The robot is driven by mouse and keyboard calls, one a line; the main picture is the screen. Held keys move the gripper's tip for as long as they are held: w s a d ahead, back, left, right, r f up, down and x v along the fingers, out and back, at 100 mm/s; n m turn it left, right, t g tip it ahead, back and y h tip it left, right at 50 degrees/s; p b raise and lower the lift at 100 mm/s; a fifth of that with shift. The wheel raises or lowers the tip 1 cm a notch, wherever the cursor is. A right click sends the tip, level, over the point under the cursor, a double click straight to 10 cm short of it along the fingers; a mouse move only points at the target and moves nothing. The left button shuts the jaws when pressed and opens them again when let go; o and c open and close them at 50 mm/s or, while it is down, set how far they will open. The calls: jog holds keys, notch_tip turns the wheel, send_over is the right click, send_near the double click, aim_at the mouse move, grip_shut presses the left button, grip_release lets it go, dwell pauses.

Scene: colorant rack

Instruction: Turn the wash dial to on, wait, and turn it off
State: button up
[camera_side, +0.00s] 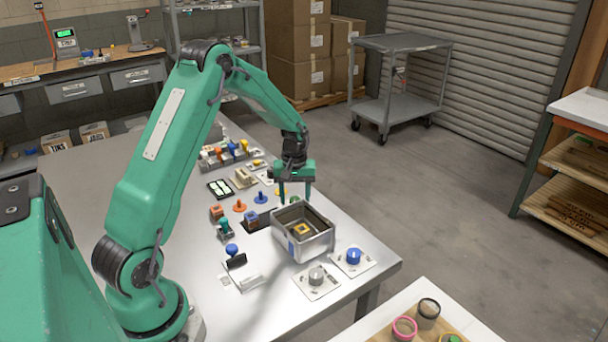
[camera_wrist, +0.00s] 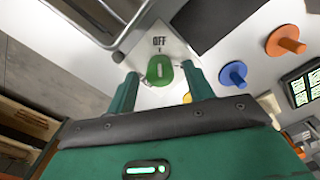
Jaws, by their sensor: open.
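A green dial (camera_wrist: 160,70) on a white plate marked OFF (camera_wrist: 158,45) shows in the wrist view. I cannot read the word wash on it. In the side view the dial is mostly hidden behind the metal tray and my fingers. My gripper (camera_side: 295,192) is open and points down at this dial. In the wrist view the fingers of my gripper (camera_wrist: 159,76) stand apart on either side of the dial, and I cannot tell if they touch it. A grey dial (camera_side: 316,275) and a blue dial (camera_side: 353,256) sit on white plates near the table's front corner.
A metal tray (camera_side: 317,247) with a yellow piece inside stands close in front of my gripper. Orange pegs (camera_side: 239,206) and blue pegs (camera_side: 260,198) stand to the left, with a dark display (camera_side: 219,188) beyond.

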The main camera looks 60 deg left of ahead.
aim_at(296, 200)
notch_tip(296, 200, up, 8)
jog(key=shift+f, duration=0.25)
jog(key=shift+r, duration=0.15)
dwell(0.4)
jog(key=shift+d+r, duration=0.25)
jog(key=s+d+r+m+t, duration=0.1)
jog(key=s+d+r+m, duration=0.25)
jog(key=d+r, duration=0.3)
jog(key=s+d+r+m+t, duration=0.2)
jog(key=s+d+r, duration=0.3)
jog(key=d+r, duration=0.15)
jog(key=s+d+r+m+t, duration=0.1)
jog(key=s+d+m, duration=0.2)
jog(key=s, duration=0.3)
jog(key=s+d+r+m+t, duration=0.1)
jog(key=s+d+m, duration=0.2)
jog(key=s, duration=0.4)
jog(key=shift+s+d+t, duration=0.3)
jog(key=shift+d, duration=0.1)
